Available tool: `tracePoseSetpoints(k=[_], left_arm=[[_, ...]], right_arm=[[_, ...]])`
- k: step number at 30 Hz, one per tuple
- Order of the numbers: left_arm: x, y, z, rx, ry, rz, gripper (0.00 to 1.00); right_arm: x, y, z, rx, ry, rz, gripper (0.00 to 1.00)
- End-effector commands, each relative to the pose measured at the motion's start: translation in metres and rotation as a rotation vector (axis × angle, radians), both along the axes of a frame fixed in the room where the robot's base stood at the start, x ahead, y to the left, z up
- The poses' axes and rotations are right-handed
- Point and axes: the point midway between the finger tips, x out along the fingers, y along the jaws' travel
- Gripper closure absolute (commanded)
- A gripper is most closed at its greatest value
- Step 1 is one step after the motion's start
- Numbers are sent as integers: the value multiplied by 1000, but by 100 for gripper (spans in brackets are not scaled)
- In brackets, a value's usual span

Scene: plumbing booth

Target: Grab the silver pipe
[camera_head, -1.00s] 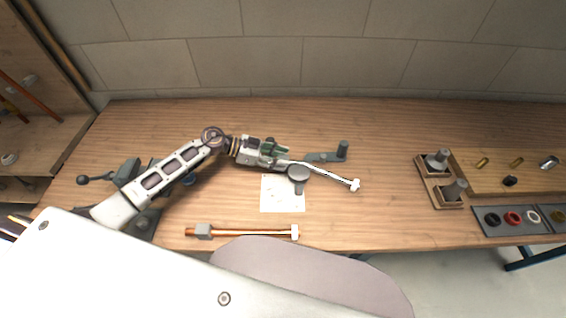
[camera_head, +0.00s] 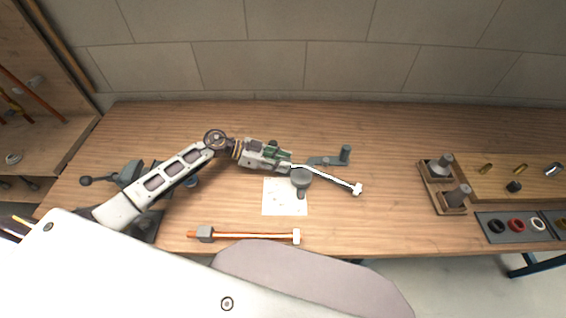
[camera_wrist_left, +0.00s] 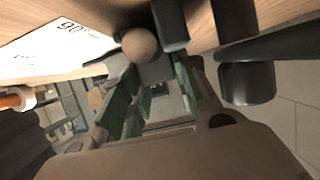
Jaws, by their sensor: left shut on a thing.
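The silver pipe (camera_head: 330,178) has a white fitting at its right end. It runs from my left gripper (camera_head: 285,160) down to the right, over the grey round-topped stand (camera_head: 301,178). My left gripper is shut on the pipe's left end; its jaws hide that end. In the left wrist view, the green-padded fingers of my left gripper (camera_wrist_left: 150,95) show close up, with a rounded brownish piece in front of them that I cannot identify. My right gripper is not in view.
A copper pipe (camera_head: 250,236) with end fittings lies at the bench's front edge. A white sheet (camera_head: 285,205) lies under the stand. A grey handle (camera_head: 345,154) stands behind the pipe. A wooden holder (camera_head: 432,196) and ring tray (camera_head: 516,238) are at right; bench between is clear.

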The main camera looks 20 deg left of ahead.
Motion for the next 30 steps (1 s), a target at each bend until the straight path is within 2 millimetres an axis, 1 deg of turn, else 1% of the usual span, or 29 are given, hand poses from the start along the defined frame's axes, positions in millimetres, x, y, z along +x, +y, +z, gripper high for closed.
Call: tracePoseSetpoints(k=[7, 14, 23, 24, 30], left_arm=[[1, 0, 15, 0, -4, -1, 100], [1, 0, 40, 0, -3, 0, 100], [0, 0, 72, 0, -3, -1, 100], [-1, 5, 69, 0, 2, 1, 100], [-7, 23, 68, 1, 2, 2, 100]], right_arm=[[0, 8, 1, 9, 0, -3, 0], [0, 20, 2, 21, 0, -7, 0], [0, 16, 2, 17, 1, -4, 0], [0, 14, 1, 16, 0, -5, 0], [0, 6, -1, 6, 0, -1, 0]])
